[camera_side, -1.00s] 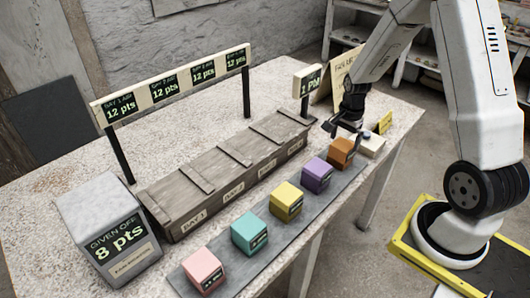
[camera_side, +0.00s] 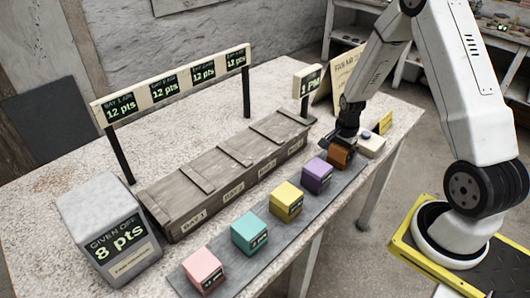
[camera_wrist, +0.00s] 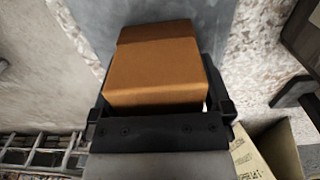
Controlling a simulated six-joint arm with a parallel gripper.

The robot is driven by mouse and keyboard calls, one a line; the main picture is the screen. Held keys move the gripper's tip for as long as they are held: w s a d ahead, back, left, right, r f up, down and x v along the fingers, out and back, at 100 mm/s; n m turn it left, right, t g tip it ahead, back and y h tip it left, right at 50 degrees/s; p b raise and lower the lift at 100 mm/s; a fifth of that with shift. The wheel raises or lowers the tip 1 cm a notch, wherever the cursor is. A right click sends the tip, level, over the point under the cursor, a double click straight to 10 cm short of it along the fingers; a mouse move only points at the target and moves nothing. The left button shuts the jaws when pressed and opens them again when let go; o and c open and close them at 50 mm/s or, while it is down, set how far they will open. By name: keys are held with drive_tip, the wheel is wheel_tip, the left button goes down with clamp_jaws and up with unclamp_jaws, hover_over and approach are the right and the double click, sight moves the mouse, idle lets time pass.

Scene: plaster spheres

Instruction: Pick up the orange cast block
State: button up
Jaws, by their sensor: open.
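The orange cast block (camera_side: 340,155) sits at the far end of the grey strip, at the end of the row of blocks. In the wrist view the orange block (camera_wrist: 155,70) fills the upper middle, close in front of my gripper (camera_wrist: 160,108). My gripper (camera_side: 340,142) is open and down at the block, with its fingers at the block's left and right sides in the wrist view. Whether the fingers touch the block cannot be told. My gripper hides part of the block's top in the side view.
A purple block (camera_side: 317,176) stands next to the orange one, then yellow (camera_side: 286,201), teal (camera_side: 250,233) and pink (camera_side: 204,271) blocks. A wooden crate (camera_side: 160,216) with bay labels lies behind the row. A button box (camera_side: 371,145) and a folded sign (camera_side: 345,78) stand near my gripper.

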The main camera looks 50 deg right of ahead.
drive_tip(key=shift+f, duration=0.2)
idle(0.4)
clamp_jaws()
drive_tip(key=shift+r, duration=0.1)
drive_tip(key=shift+r, duration=1.05)
drive_tip(key=s+a+r, duration=0.5)
drive_tip(key=s+r, duration=0.5)
drive_tip(key=s, duration=0.2)
drive_tip(key=shift+s+a+r, duration=0.35)
drive_tip(key=shift+a, duration=0.05)
